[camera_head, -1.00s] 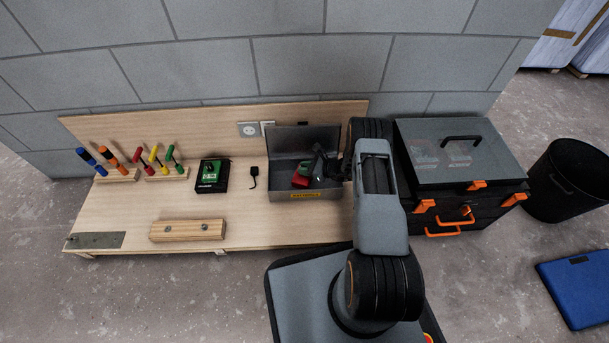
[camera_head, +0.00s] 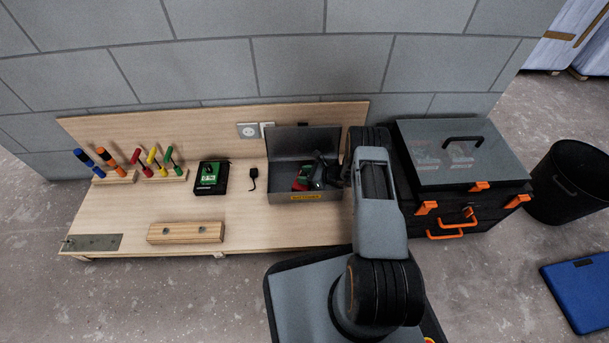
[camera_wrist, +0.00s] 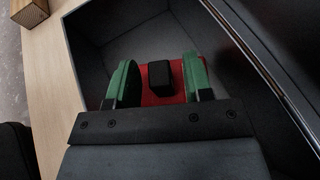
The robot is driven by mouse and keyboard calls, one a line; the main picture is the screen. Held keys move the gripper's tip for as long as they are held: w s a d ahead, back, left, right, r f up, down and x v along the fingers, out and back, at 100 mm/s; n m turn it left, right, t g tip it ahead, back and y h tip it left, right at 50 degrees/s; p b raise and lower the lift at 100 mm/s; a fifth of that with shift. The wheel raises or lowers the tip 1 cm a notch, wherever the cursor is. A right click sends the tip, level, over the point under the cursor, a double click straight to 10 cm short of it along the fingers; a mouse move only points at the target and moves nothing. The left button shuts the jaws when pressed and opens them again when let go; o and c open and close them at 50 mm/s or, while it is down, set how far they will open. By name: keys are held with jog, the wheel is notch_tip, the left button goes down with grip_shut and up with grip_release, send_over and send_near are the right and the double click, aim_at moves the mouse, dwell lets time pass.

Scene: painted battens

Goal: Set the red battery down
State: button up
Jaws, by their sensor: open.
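The red battery (camera_wrist: 176,97), with a black block on top, sits inside the open grey metal box (camera_head: 284,191). It also shows in the head view (camera_head: 298,184), partly hidden by my gripper. My gripper (camera_wrist: 160,70) reaches down into the box. Its two green-padded fingers stand on either side of the battery's black block, with a visible gap at each side. The jaws are open. The battery appears to rest on the box floor, though its underside is hidden.
The box has a yellow front label and a raised lid behind it. Left of it on the bench are a small black adapter (camera_head: 253,180), a green-and-black charger (camera_head: 210,177), a wooden block (camera_head: 186,232) and racked tools. A black toolbox (camera_head: 466,205) stands right.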

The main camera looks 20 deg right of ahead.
jog(key=shift+s+d+r, duration=0.1)
jog(key=shift+d+r, duration=0.05)
jog(key=shift+r, duration=0.15)
jog(key=p+v, duration=0.4)
jog(key=v, duration=0.7)
jog(key=s+a+r+n+g+h, duration=0.1)
jog(key=a+r+n+g, duration=0.2)
jog(key=r, duration=0.5)
jog(key=s+a+r+n+g+h, duration=0.1)
jog(key=s+a+r+n+g, duration=0.1)
jog(key=r+n, duration=0.4)
jog(key=s+a+r+n+g+h, duration=0.1)
jog(key=a+r+n+g, duration=0.15)
jog(key=r, duration=0.65)
jog(key=s+a+r+n+t+h, duration=0.1)
jog(key=s+r+n+t+h, duration=0.1)
jog(key=s+r+n+h, duration=0.6)
jog(key=s+r+n, duration=0.5)
jog(key=s+r, duration=0.1)
jog(key=s, duration=0.3)
jog(key=shift+s+a, duration=0.15)
jog(key=shift+s, duration=0.15)
jog(key=shift+r+t, duration=0.2)
jog(key=shift+t, duration=0.05)
